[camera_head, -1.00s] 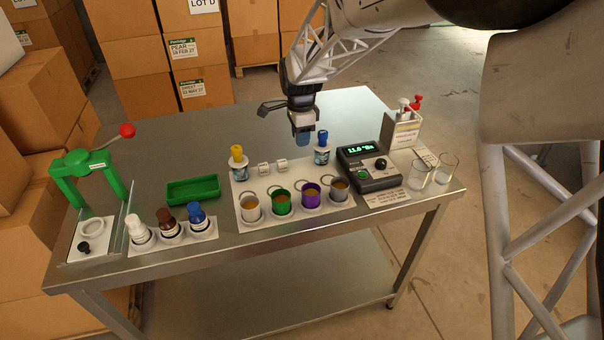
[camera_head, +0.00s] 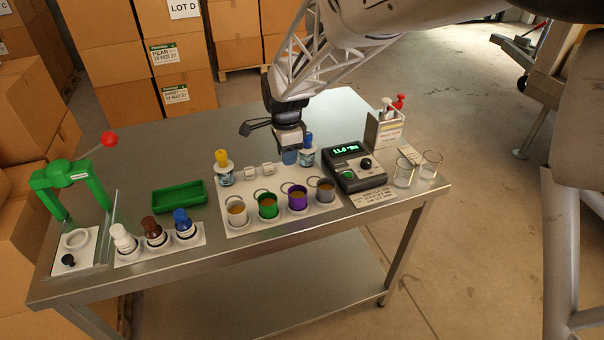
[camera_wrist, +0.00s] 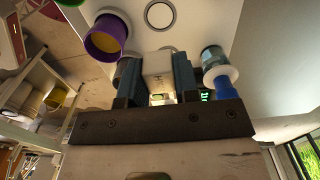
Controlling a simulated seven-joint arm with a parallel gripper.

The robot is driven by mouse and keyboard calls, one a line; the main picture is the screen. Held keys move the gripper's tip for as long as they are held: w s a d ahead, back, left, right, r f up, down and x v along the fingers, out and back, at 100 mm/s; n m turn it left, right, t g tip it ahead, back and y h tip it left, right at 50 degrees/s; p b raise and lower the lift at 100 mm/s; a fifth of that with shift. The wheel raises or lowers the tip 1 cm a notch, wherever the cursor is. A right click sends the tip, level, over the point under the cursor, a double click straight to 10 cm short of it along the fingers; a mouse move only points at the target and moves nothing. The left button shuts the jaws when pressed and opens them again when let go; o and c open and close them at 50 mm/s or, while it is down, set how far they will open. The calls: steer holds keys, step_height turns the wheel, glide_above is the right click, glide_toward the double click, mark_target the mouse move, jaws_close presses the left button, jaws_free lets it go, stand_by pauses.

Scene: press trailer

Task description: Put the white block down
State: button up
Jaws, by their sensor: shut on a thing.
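My gripper (camera_head: 289,157) is above the back right part of the white mat, just left of the blue-topped bottle (camera_head: 308,152). In the wrist view its two dark blue fingers are shut on a white block (camera_wrist: 158,66). In the head view the fingers hide this block. Two other small white blocks stand on the mat, a left one (camera_head: 251,171) and a right one (camera_head: 267,168), to the left of my gripper. I cannot tell whether the held block touches the mat.
The white mat (camera_head: 237,188) holds several coloured cups at its front, including a purple cup (camera_head: 297,200), and a yellow-topped bottle (camera_head: 223,170). A dark meter (camera_head: 355,168) stands right. A green tray (camera_head: 179,197) and green press (camera_head: 75,180) are left.

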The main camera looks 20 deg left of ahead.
glide_above(288, 181)
steer(key=s+d, duration=0.2)
steer(key=s, duration=0.1)
steer(key=shift+w+a+f, duration=0.15)
steer(key=shift+f, duration=1.4)
steer(key=shift+w+a+f, duration=0.1)
steer(key=shift+f, duration=1.45)
steer(key=shift+f, duration=0.1)
steer(key=shift+f, duration=1.75)
steer(key=shift+f, duration=0.15)
steer(key=o, duration=0.9)
step_height(288, 181, up, 12)
steer(key=shift+r, duration=0.15)
